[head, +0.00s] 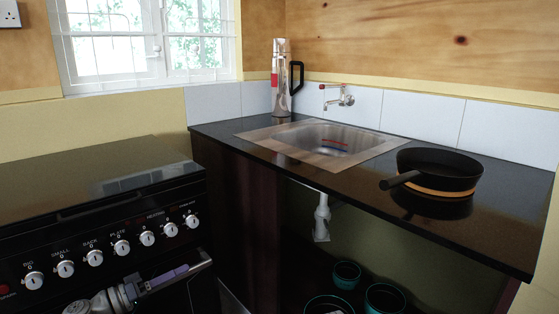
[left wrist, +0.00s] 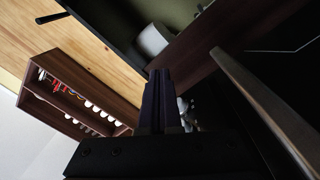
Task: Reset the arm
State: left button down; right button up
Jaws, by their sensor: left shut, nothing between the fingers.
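My left gripper (head: 184,270) is low in the head view, in front of the black stove (head: 100,210) and below its row of silver knobs. Its purple-grey fingers point to the right. In the left wrist view the dark fingers (left wrist: 157,75) lie together, with nothing seen between them. My left arm comes in at the bottom left of the head view. My right gripper is in neither view.
A dark counter (head: 500,228) with a steel sink (head: 322,143) stands to the right. A black pan (head: 440,168) and a tall flask (head: 281,80) are on it. Teal-rimmed pots (head: 346,274) sit underneath. The left wrist view shows a wooden rack (left wrist: 60,112).

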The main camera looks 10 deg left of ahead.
pick_arm(q)
jog(key=w+d+f+m+g, duration=0.1)
jog(key=d+f+g, duration=0.45)
jog(key=d, duration=0.55)
jog(key=s+d+f+m+g+y+p, duration=0.1)
jog(key=s+d+f+m+g+y, duration=0.1)
jog(key=s+d+f+g+y, duration=0.4)
jog(key=s+d+f+m+g+y+p, duration=0.1)
jog(key=s+d+f+m+g+y, duration=0.25)
jog(key=d+f+y, duration=0.55)
notch_tip(320, 180, up, 38)
jog(key=d+n+t+h+p, duration=0.1)
jog(key=p, duration=3.6)
jog(key=shift+s+d+f+p, duration=0.25)
jog(key=shift+s+d+p, duration=0.15)
jog(key=shift+s, duration=0.05)
